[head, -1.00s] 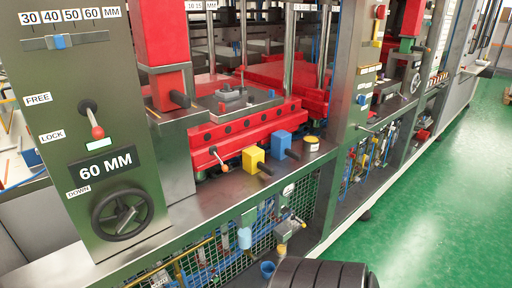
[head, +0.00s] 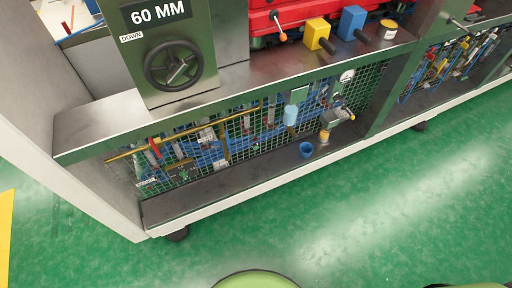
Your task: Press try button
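No button marked "try" can be read in the head view. On the machine's ledge are a yellow block (head: 317,33) with a black knob, a blue block (head: 352,21) with a black knob, and a short round post with a yellow top (head: 388,28). A dark handwheel (head: 173,63) sits on the green panel under the "60 MM" sign (head: 159,13), next to a "DOWN" label. Neither gripper shows in the head view.
Below the ledge, a green mesh (head: 245,125) fronts pipes, a gauge (head: 347,76) and a valve unit (head: 338,112). A small blue cup (head: 306,150) stands on the lower shelf (head: 240,182). The green floor (head: 400,210) in front is clear.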

